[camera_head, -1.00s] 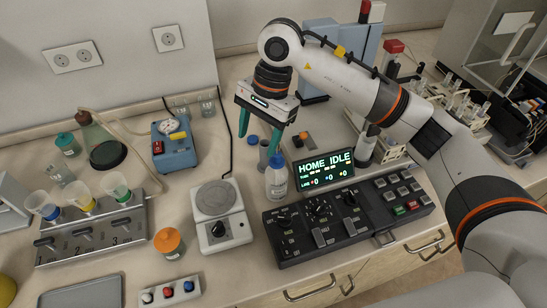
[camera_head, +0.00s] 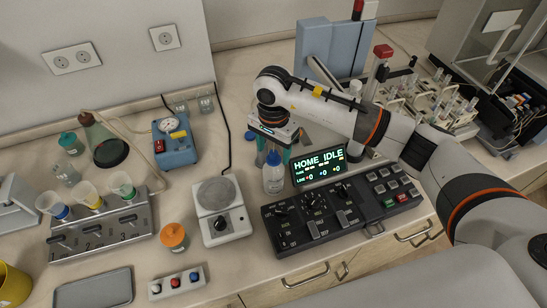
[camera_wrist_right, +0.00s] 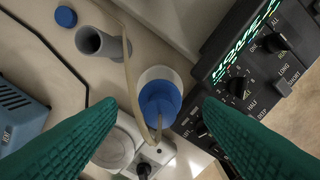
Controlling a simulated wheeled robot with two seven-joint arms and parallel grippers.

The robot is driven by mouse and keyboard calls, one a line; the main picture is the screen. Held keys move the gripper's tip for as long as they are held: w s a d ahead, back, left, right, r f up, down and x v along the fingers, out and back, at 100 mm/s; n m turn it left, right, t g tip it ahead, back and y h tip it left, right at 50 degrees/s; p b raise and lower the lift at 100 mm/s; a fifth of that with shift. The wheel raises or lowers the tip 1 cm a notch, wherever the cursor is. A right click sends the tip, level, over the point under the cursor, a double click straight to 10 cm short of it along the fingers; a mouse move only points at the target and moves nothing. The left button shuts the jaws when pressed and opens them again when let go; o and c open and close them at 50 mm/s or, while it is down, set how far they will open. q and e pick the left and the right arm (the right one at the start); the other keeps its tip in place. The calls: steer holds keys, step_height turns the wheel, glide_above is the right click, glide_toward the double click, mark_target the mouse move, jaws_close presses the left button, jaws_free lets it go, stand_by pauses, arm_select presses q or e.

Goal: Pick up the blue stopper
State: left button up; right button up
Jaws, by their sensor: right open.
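A clear bottle (camera_head: 273,183) with a blue top (camera_head: 273,158) stands between the balance and the control box. In the right wrist view the blue top (camera_wrist_right: 160,103) lies between the fingertips, with a thin beige tube beside it. A separate small blue disc (camera_head: 250,136) lies on the counter behind; it also shows in the right wrist view (camera_wrist_right: 66,16). I cannot tell for certain which of the two is the stopper. My right gripper (camera_head: 275,156) is open and empty above the bottle, pointing down, its green fingers on either side of the top. My left gripper is out of view.
A grey upright tube (camera_wrist_right: 95,42) stands close behind the bottle. The balance (camera_head: 219,212) is at left and the control box (camera_head: 345,212) with a lit display (camera_head: 319,167) is at right. A blue gauge device (camera_head: 174,145) stands further left.

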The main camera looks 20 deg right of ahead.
steer(key=shift+f, duration=1)
steer(key=c, duration=1.1)
steer(key=shift+o, duration=0.2)
steer(key=shift+r, duration=0.15)
steer(key=shift+w+r, duration=0.1)
steer(key=shift+r, duration=0.45)
step_height(320, 180, up, 17)
steer(key=b, duration=0.4)
steer(key=shift+b, duration=0.3)
steer(key=shift+f, duration=0.15)
